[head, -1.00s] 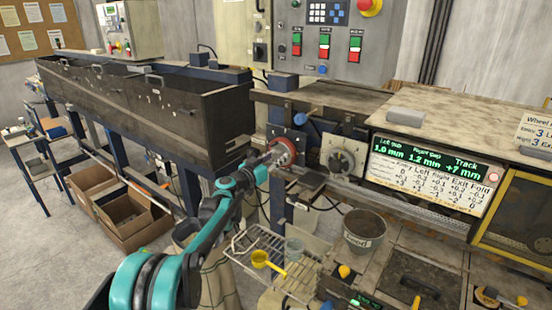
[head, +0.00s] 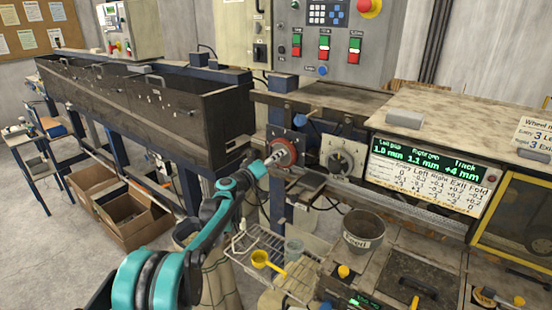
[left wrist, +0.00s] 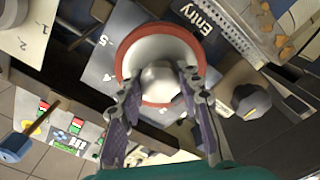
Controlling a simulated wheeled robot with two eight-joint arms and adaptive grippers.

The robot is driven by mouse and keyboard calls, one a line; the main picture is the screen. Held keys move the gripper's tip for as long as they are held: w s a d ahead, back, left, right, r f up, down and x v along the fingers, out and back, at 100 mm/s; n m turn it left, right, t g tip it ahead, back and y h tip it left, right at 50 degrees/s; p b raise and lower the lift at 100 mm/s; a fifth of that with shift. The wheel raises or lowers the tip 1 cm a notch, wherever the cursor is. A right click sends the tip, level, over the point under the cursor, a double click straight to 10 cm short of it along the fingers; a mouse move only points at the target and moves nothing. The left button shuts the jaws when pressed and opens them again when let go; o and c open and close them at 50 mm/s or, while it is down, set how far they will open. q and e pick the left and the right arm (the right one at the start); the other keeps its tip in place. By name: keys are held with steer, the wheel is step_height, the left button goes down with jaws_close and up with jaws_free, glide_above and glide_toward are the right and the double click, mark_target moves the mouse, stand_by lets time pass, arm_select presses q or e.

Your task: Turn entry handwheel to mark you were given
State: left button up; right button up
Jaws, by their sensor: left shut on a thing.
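The entry handwheel (head: 285,149) is a round wheel with a red rim on a square plate at the front of the machine. In the left wrist view the wheel (left wrist: 161,38) has a red rim, a pale face and a raised pale hub, next to an "Entry" label (left wrist: 197,17) and a numbered plate. My left gripper (head: 274,160) reaches it from the front; in the left wrist view its fingers (left wrist: 160,88) are shut on the hub from both sides. The display (head: 431,161) reads left gap 1.0 mm, right gap 1.1 mm, track +4 mm. My right gripper is not in view.
A second, grey handwheel (head: 343,159) sits close to the right. A card (head: 537,131) with wheel settings, partly cut off, stands at the right edge.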

arm_select(q)
steer(key=n, duration=0.6)
stand_by(0.6)
steer(key=o, duration=1.2)
steer(key=shift+c, duration=0.2)
steer(key=v, duration=1.2)
steer(key=shift+s, duration=0.1)
